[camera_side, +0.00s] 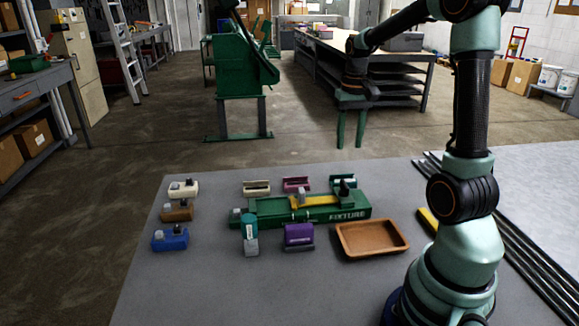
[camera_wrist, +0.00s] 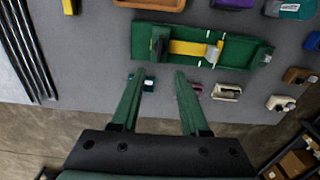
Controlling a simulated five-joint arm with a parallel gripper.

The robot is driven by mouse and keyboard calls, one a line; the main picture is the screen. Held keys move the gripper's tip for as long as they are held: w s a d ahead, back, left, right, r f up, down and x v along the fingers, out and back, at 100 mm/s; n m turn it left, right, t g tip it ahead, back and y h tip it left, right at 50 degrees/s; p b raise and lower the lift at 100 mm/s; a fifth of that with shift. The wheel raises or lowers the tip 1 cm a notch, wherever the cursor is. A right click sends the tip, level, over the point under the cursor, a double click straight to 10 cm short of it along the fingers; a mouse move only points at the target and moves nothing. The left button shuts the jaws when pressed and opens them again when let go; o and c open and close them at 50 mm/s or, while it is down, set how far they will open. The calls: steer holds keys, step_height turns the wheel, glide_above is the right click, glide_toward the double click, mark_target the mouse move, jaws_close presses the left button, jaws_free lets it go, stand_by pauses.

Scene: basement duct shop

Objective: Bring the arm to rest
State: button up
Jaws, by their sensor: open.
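My gripper (camera_side: 351,128) hangs from the raised arm with its two green fingers pointing down, over the far side of the work table (camera_side: 140,290). In the wrist view the fingers of my gripper (camera_wrist: 161,76) are spread apart with nothing held between them. A green fixture (camera_side: 335,213) with a yellow bar (camera_side: 316,201) lies on the table nearer than my gripper. The fixture also shows beyond the fingertips in the wrist view (camera_wrist: 148,42).
White (camera_side: 182,190), brown (camera_side: 177,211) and blue (camera_side: 168,240) blocks stand at the left. A purple block (camera_side: 298,235) and an orange-brown tray (camera_side: 371,239) sit in front of the fixture. Black rods (camera_side: 530,255) lie at the right. The table's front left is clear.

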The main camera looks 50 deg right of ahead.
steer(key=a+r+n+t, duration=0.1)
steer(key=a+n+t, duration=0.1)
steer(key=a, duration=0.6)
steer(key=s+a+r+n+t, duration=0.1)
steer(key=a+r+n, duration=0.1)
steer(key=a+n, duration=0.2)
steer(key=s+a+r+n+t, duration=0.1)
steer(key=a+r+n+t, duration=0.1)
steer(key=a, duration=0.9)
steer(key=shift+s+a+n+t, duration=0.15)
steer(key=shift+a+n+t, duration=0.15)
steer(key=shift+a+n, duration=0.1)
